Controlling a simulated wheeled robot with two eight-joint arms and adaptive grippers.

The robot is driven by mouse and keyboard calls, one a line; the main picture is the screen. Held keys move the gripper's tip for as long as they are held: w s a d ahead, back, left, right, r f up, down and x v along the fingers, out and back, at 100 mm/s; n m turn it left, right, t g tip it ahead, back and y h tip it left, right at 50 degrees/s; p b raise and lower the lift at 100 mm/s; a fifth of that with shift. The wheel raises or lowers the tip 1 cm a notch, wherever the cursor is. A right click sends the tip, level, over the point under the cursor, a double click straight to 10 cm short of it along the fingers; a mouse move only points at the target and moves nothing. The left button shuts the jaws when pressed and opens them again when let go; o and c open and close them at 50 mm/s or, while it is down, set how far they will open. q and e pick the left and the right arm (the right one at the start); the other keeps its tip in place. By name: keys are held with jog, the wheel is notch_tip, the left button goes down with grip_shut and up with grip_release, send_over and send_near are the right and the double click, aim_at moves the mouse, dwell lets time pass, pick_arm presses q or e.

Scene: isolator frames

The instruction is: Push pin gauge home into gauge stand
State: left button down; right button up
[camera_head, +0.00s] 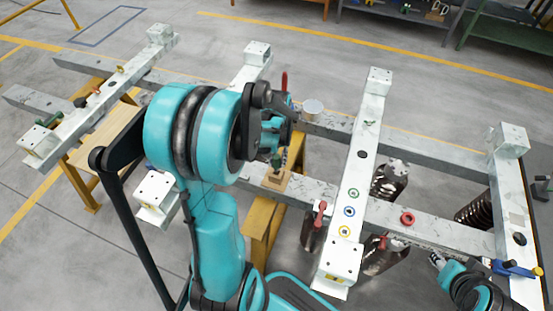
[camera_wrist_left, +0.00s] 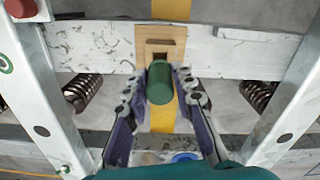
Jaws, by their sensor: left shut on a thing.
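The pin gauge shows as a green cylinder (camera_wrist_left: 160,84) in the left wrist view, end toward the camera. My left gripper (camera_wrist_left: 162,76) is shut on it, one finger on each side. The gauge stand is a small light wooden block (camera_wrist_left: 176,48) just beyond the green cylinder, on the pale beam. In the head view the stand (camera_head: 277,181) lies on the near beam, with the green gauge (camera_head: 276,162) at it, partly hidden by my left gripper (camera_head: 280,150). How deep the gauge sits is hidden. My right gripper (camera_head: 437,261) is at the lower right; its fingers are unclear.
White crossbars (camera_head: 358,170) and long beams form a frame around the stand. Coil springs (camera_head: 390,180) sit under the beams. Red-handled pieces (camera_head: 320,213), a red ring (camera_head: 407,217) and a blue-yellow tool (camera_head: 515,268) lie on the frame. A light cylinder (camera_head: 312,106) stands behind.

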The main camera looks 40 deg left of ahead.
aim_at(276, 167)
pick_arm(q)
jog(key=shift+f+b, duration=1.65)
jog(key=shift+f, duration=0.4)
jog(key=c, duration=1.2)
grip_release()
notch_tip(276, 167, up, 12)
jog(key=shift+s+d+r+m+t, duration=0.25)
jog(key=shift+s+d+m+t, duration=0.85)
jog(key=shift+d, duration=1.75)
jog(key=shift+s+d+r+m+t, duration=0.2)
jog(key=shift+s+d+m+t, duration=0.85)
jog(key=shift+d, duration=1.75)
jog(key=shift+s+d+r+m+t, duration=0.25)
jog(key=shift+s+d+m+t, duration=0.85)
jog(key=shift+d, duration=1.75)
